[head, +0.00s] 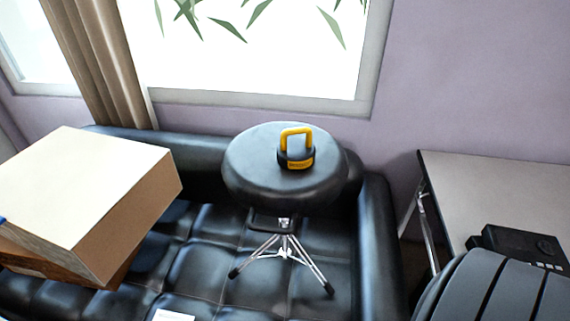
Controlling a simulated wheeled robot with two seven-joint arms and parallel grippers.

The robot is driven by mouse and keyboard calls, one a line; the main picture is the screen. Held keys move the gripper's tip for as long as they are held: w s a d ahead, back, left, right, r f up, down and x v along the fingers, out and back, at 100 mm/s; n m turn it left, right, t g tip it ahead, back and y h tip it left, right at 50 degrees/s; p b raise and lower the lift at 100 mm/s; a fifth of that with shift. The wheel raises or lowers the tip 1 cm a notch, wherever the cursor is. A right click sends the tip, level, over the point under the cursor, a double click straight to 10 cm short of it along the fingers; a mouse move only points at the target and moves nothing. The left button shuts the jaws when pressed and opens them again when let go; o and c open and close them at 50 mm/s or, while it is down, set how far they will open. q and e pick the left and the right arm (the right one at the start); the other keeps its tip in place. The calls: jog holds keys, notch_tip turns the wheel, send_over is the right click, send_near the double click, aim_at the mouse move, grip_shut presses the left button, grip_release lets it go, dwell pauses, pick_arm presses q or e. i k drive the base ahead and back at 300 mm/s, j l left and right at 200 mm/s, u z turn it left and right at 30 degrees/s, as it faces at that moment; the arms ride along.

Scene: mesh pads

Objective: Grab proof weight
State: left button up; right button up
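The proof weight (296,149) is a small black kettlebell-like piece with a yellow handle and a yellow label. It stands upright on the round black padded seat of a stool (255,178). The stool has chrome tripod legs that rest on a black tufted sofa. Neither of my grippers shows in the head view, and nothing is touching the weight.
The black sofa (205,255) stands below a window. Cardboard boxes (85,185) are stacked on its left side. A grey table (480,190) with a black device (520,243) is at the right. A dark ribbed object (500,295) fills the lower right corner.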

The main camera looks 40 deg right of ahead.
aim_at(293, 153)
jog(key=z, duration=1.4)
